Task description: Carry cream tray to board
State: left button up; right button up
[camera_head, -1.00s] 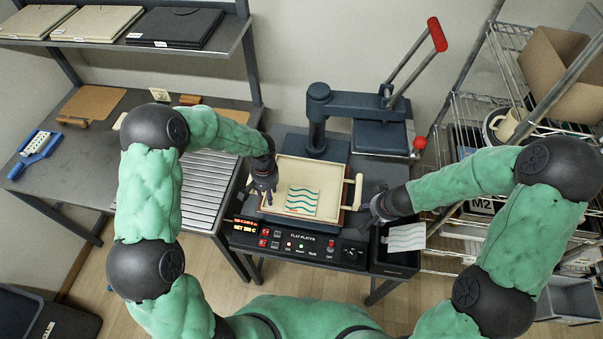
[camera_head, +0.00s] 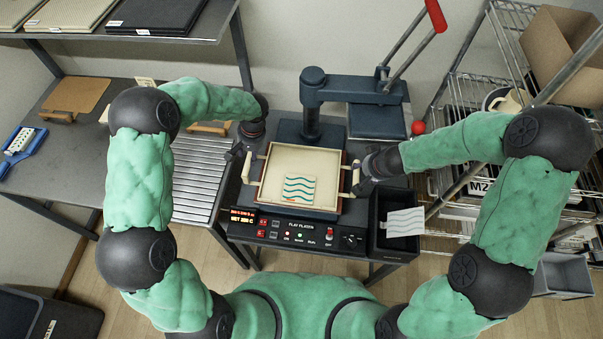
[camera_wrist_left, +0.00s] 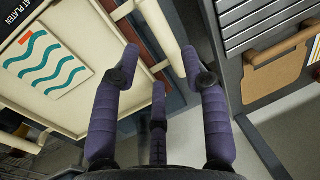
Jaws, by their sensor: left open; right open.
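The cream tray (camera_head: 300,161) sits flat on the press's lower plate, with a white card of teal wavy lines (camera_head: 299,188) in it. It has a cream handle on each side. My left gripper (camera_head: 246,163) is open at the left handle; in the left wrist view the handle (camera_wrist_left: 155,22) shows between its spread fingers. My right gripper (camera_head: 362,178) is open at the right handle, partly covering it. Whether either touches is unclear. A brown board with a handle (camera_head: 80,95) lies on the left table; another brown piece (camera_head: 210,127) is partly behind my left arm.
The press (camera_head: 312,95) has its upper plate swung to the right and its red-tipped lever raised. A grey slatted rack (camera_head: 198,182) lies between the left table and the press. A dark bin with a wavy-line card (camera_head: 405,222) hangs at the right. A wire shelf stands further right.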

aim_at(249, 164)
pick_arm(q)
jog(key=shift+w+a+f, duration=0.1)
jog(key=shift+a+f, duration=0.2)
jog(key=shift+f, duration=1.1)
jog(key=shift+s+a+f, duration=0.1)
jog(key=shift+a+f, duration=0.15)
jog(key=shift+f, duration=1.1)
jog(key=shift+w+a+f, duration=0.1)
jog(key=shift+a+f, duration=0.2)
jog(key=shift+f, duration=1.1)
pick_arm(e)
jog(key=shift+x, duration=4.25)
pick_arm(q)
jog(key=shift+c, duration=0.3)
pick_arm(e)
jog(key=shift+c, duration=0.3)
pick_arm(q)
grip_shut()
pick_arm(e)
jog(key=c, duration=1)
grip_shut()
